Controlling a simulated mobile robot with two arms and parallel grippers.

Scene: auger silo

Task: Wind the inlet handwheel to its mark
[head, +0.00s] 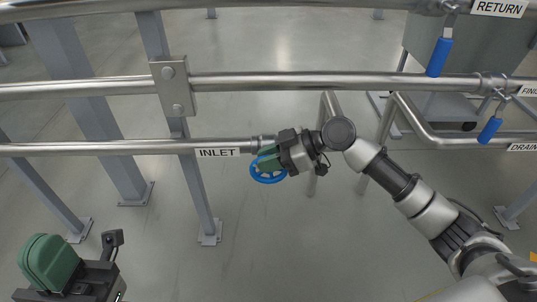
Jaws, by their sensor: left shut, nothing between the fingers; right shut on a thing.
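The blue inlet handwheel (268,177) sits below the end of the lower pipe, just right of the label "INLET" (218,153). My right gripper (271,162) reaches it from the right and is shut on its rim. The gripper covers the upper right part of the wheel. I cannot make out a mark on the wheel. My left gripper (50,262) is at the lower left, shut and empty, far from the wheel.
Steel pipes (310,82) run across the view. Blue lever handles hang at the right near "RETURN" (440,57) and "DRAIN" (489,130). Grey posts (200,195) stand at the left. The floor (300,250) below the wheel is clear.

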